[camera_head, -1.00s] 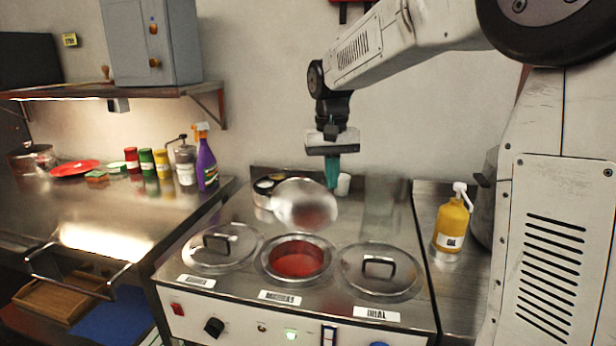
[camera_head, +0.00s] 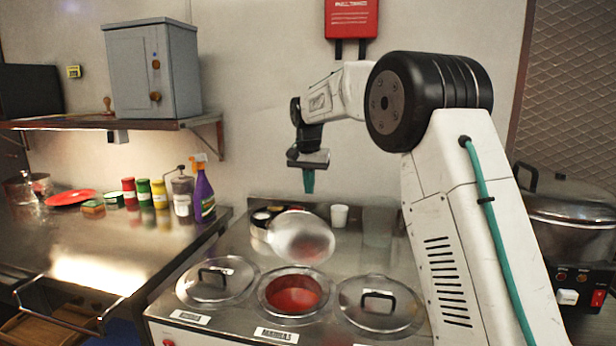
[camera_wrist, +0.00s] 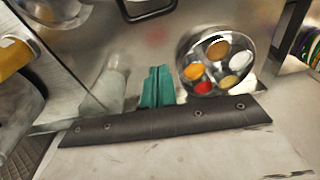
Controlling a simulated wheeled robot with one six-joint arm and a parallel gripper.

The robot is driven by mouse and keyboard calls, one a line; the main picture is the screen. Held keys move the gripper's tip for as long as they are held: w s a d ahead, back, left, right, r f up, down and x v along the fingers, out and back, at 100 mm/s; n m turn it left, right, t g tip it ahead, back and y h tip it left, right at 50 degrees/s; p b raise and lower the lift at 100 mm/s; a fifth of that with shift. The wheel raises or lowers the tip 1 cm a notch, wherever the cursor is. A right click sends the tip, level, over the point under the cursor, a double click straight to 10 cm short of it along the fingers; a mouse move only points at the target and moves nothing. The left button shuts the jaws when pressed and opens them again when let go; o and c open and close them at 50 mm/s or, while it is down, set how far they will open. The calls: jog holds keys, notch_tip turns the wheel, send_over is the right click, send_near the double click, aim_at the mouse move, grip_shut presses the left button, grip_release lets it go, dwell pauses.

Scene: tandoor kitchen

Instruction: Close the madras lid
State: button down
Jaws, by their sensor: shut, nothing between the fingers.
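The madras pot (camera_head: 292,296) is the middle one of three wells in the steel counter, open with red sauce inside. Its label (camera_head: 276,335) is on the front edge. Its round metal lid (camera_head: 302,238) stands tilted up behind the opening. My gripper (camera_head: 308,183) has teal fingers and is in the air above and behind the raised lid, apart from it. The fingers (camera_wrist: 157,86) are together and empty in the wrist view, pointing at the counter's back part.
Lids with black handles cover the left well (camera_head: 217,281) and right well (camera_head: 379,304). A round spice tin (camera_wrist: 216,62) and a white cup (camera_head: 339,216) stand at the counter's back. Bottles, including a purple spray bottle (camera_head: 203,195), stand on the left table.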

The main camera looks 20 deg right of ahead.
aim_at(303, 235)
notch_tip(303, 235, down, 6)
jog(key=s+a, duration=0.2)
jog(key=shift+s, duration=0.3)
jog(key=shift+r, duration=0.15)
